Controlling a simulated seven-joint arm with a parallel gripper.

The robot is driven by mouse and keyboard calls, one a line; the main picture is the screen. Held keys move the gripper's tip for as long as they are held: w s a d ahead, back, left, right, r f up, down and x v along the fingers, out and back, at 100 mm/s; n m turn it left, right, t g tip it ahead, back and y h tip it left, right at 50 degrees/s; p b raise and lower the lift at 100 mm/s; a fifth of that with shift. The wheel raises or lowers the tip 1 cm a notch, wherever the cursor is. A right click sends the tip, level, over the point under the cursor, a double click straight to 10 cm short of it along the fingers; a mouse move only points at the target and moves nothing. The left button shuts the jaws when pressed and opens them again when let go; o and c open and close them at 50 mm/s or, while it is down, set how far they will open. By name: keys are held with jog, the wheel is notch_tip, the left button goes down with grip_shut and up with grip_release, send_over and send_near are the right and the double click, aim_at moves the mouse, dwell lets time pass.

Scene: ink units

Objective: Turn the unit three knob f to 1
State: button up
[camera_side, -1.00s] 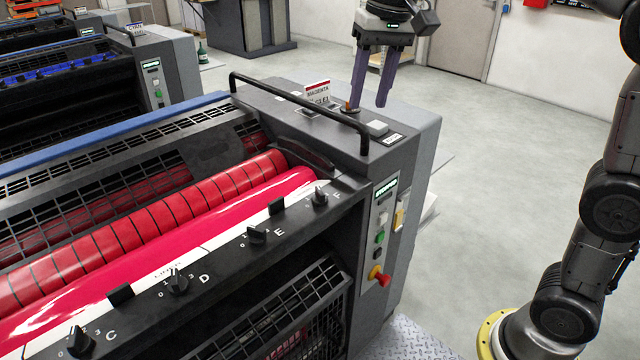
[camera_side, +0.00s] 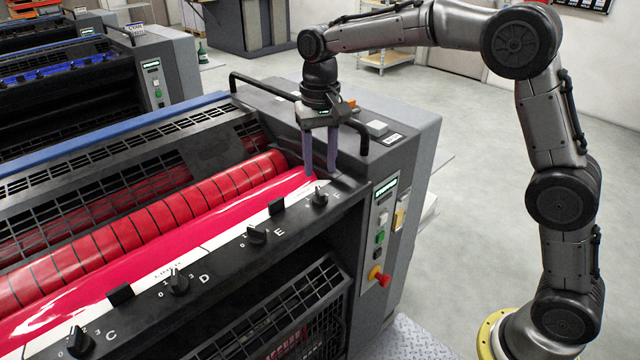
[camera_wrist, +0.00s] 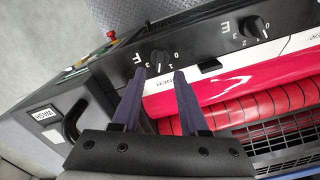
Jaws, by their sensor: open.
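Knob F (camera_side: 320,196) is a small black knob at the right end of the dark front rail of the magenta unit. In the wrist view, knob F (camera_wrist: 159,61) sits beside a white letter F and small scale digits. I cannot tell which digit it points to. My gripper (camera_side: 320,172) hangs above and just behind knob F, with its two purple fingers pointing down. In the wrist view the gripper (camera_wrist: 160,72) is open and empty, with the knob between and just beyond its fingertips. No contact is visible.
Knob E (camera_side: 257,235) and knob D (camera_side: 177,281) stand farther left on the rail. Behind it are the glossy magenta roller (camera_side: 220,222) and a black handrail (camera_side: 265,92). A panel with a red emergency button (camera_side: 379,276) faces front. Floor to the right is open.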

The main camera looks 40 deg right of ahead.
aim_at(320, 190)
notch_tip(320, 190, down, 6)
jog(key=shift+r, duration=0.15)
dwell(0.3)
grip_shut()
